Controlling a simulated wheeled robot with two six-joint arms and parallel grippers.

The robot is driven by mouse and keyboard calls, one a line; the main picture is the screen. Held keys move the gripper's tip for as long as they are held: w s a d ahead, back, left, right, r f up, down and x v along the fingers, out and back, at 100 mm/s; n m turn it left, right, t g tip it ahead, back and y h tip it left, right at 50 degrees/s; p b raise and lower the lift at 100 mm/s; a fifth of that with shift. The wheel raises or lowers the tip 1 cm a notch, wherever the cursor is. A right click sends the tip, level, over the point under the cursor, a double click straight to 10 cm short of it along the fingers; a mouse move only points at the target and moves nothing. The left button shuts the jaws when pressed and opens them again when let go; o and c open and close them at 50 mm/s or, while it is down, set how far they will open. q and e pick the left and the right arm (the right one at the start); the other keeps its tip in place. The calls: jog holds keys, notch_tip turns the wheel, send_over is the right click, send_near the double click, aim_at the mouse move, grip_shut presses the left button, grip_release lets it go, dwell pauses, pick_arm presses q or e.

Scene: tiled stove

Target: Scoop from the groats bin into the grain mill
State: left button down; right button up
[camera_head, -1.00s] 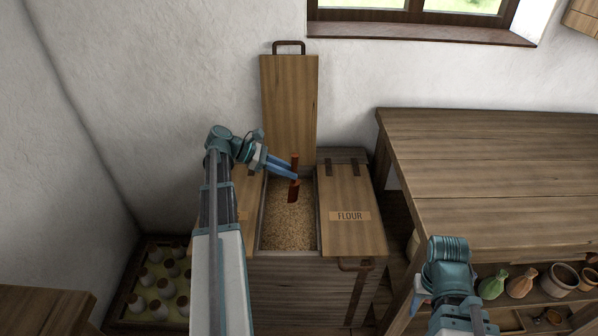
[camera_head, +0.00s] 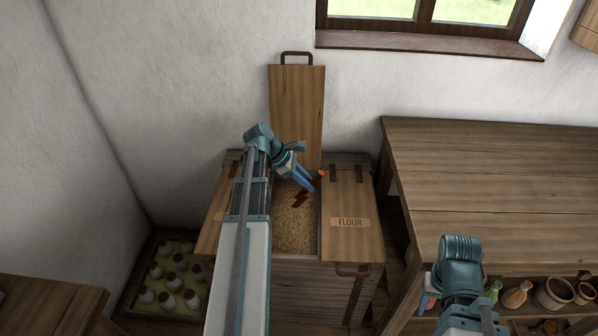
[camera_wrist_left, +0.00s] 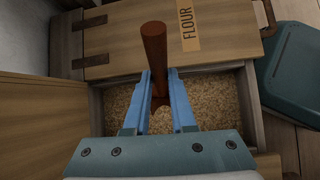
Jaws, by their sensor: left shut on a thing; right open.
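The open groats bin (camera_head: 296,238) is the middle compartment of a wooden chest, filled with pale brown grain; its lid (camera_head: 297,112) stands upright against the wall. My left gripper (camera_head: 311,186) is over the bin, shut on a reddish-brown wooden scoop (camera_head: 299,199). In the left wrist view the scoop's handle (camera_wrist_left: 154,50) stands between the blue fingers (camera_wrist_left: 160,95), above the grain (camera_wrist_left: 201,102). How much the scoop holds cannot be told. My right gripper (camera_head: 428,303) is only partly seen at the lower right, away from the bin. No grain mill is recognisable.
The closed flour lid (camera_head: 352,195) lies right of the open compartment. A large wooden table (camera_head: 490,190) stands to the right, with jars (camera_head: 553,293) on a shelf below.

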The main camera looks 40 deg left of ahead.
pick_arm(q)
jog(key=d+f+g+y+b, duration=0.1)
jog(key=d+f+y, duration=0.1)
jog(key=w+d+f+g+y, duration=0.1)
jog(key=d+f+y, duration=0.1)
jog(key=y, duration=0.1)
jog(key=w+d+f+y+b, duration=0.1)
jog(key=d+f+y, duration=0.1)
jog(key=y, duration=0.1)
jog(key=shift+w+f+m+g+b, duration=0.1)
jog(key=shift+m+g+b, duration=0.2)
jog(key=shift+m+g, duration=0.1)
jog(key=shift+d+f+g+y+b, duration=0.15)
jog(key=shift+f+g+y+b, duration=0.15)
jog(key=shift+f+y+b, duration=0.45)
jog(key=shift+r, duration=0.35)
notch_tip(320, 180, up, 7)
jog(key=p, duration=0.6)
jog(key=shift+p, duration=0.4)
jog(key=shift+f, duration=0.15)
